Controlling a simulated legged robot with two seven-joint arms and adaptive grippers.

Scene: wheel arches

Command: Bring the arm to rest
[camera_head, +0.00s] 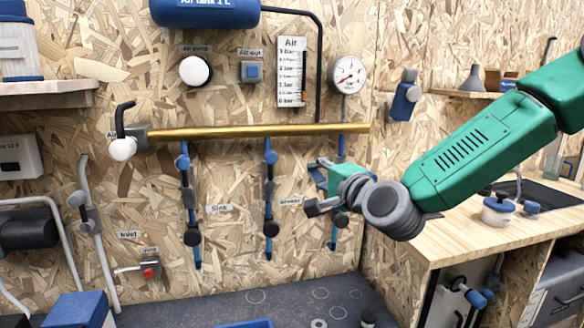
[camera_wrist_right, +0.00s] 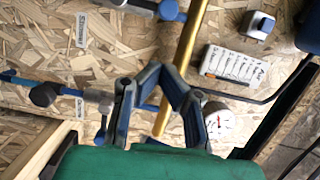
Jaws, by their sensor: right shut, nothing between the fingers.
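My right arm (camera_head: 480,140) is green and comes in from the right in the head view. Its right gripper (camera_head: 319,176) is small there, in front of the right end of the brass pipe's hanging valves. In the right wrist view the fingers of this gripper (camera_wrist_right: 162,74) meet at their tips, with nothing between them. The brass pipe (camera_wrist_right: 182,75) passes behind the fingers in that view. Whether the gripper touches the pipe or a valve cannot be told. My left gripper is not in view.
The brass pipe (camera_head: 250,131) runs along the chipboard wall with blue valve lines (camera_head: 268,190) below it. A pressure gauge (camera_head: 347,74) hangs above right. The dark bench (camera_head: 280,300) is fairly clear.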

